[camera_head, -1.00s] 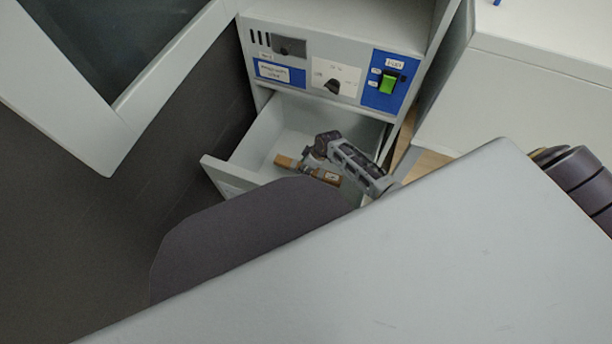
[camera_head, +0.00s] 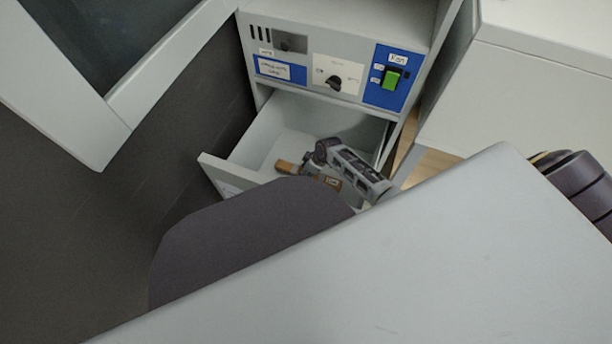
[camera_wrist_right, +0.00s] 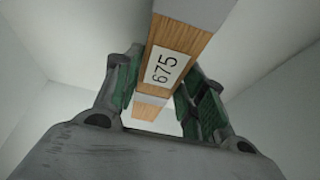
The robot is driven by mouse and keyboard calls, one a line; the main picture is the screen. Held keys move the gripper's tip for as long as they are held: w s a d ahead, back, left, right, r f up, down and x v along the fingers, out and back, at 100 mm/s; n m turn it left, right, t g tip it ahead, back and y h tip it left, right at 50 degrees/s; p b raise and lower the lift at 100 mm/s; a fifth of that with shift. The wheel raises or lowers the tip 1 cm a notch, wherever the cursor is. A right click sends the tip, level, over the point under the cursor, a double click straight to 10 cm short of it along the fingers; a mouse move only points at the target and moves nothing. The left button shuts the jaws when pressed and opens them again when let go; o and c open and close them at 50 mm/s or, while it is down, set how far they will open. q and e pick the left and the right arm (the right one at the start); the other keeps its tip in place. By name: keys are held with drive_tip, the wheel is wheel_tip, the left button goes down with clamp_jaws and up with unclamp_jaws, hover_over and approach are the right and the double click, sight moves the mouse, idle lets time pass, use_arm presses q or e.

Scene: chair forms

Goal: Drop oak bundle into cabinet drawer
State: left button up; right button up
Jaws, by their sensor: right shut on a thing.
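The oak bundle (camera_wrist_right: 183,42) is a wood-brown bar with pale bands and a white label reading 675. My right gripper (camera_wrist_right: 160,92) is shut on it, with green-padded fingers on both sides. In the head view the bundle (camera_head: 286,167) and the right gripper (camera_head: 318,165) are over or inside the open cabinet drawer (camera_head: 262,140), with the bundle lying across the jaws. How high the bundle is above the drawer floor I cannot tell. Pale drawer walls surround it in the wrist view. My left gripper is not in view.
The cabinet front above the drawer carries a dial (camera_head: 333,83) and a green switch (camera_head: 392,79) on a blue panel. A white cabinet or counter (camera_head: 540,80) stands at the right. A framed dark panel (camera_head: 100,50) is at the upper left. My own body hides the drawer's near part.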

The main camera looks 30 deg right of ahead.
drive_tip(key=shift+f+b, duration=0.75)
drive_tip(key=shift+f, duration=0.8)
drive_tip(key=shift+f, duration=0.15)
drive_tip(key=shift+f+b, duration=0.2)
drive_tip(key=shift+b, duration=0.1)
drive_tip(key=shift+f, duration=0.25)
drive_tip(key=o, duration=1.2)
